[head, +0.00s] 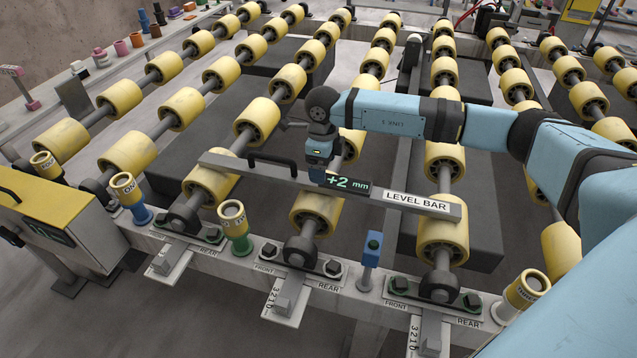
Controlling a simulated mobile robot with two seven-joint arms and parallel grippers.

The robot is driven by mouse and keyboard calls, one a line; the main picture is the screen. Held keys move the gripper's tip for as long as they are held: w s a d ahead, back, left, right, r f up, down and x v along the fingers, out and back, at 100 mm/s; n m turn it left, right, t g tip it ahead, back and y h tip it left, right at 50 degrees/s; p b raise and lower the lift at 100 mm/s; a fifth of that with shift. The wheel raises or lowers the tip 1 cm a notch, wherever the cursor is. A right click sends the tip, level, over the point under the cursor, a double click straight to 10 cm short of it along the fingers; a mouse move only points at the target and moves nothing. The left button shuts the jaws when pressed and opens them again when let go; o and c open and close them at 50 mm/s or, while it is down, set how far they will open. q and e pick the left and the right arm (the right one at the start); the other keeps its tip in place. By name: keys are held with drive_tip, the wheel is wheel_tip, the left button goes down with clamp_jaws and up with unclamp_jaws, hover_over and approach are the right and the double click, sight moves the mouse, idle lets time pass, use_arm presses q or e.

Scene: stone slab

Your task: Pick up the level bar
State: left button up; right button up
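The level bar (415,200) is a long grey bar lying across several yellow rollers near the front of the frame. It has a black handle (272,158) toward its left end, a dark display reading "+2 mm" (348,184) and a white "LEVEL BAR" label. My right arm comes in from the right. Its gripper (319,174) points down at the middle of the bar, just left of the display and right of the black handle. Its fingertips are not clear, so I cannot tell whether it touches or grips the bar. My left gripper is out of view.
Yellow rollers on grey shafts fill the frame, with dark slabs (460,235) below. Along the front beam stand a green-based yellow cup (234,222), a blue-based one (127,190), another cup (527,288) and a blue post (371,248). A yellow box (50,215) stands left.

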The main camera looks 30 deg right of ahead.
drive_tip(key=shift+w+a+f, duration=0.1)
drive_tip(key=shift+w+f, duration=0.05)
drive_tip(key=shift+f, duration=1.25)
drive_tip(key=shift+w+f, duration=0.1)
drive_tip(key=shift+f, duration=1.25)
drive_tip(key=c, duration=1.3)
drive_tip(key=shift+r, duration=0.1)
clamp_jaws()
drive_tip(key=shift+r, duration=0.1)
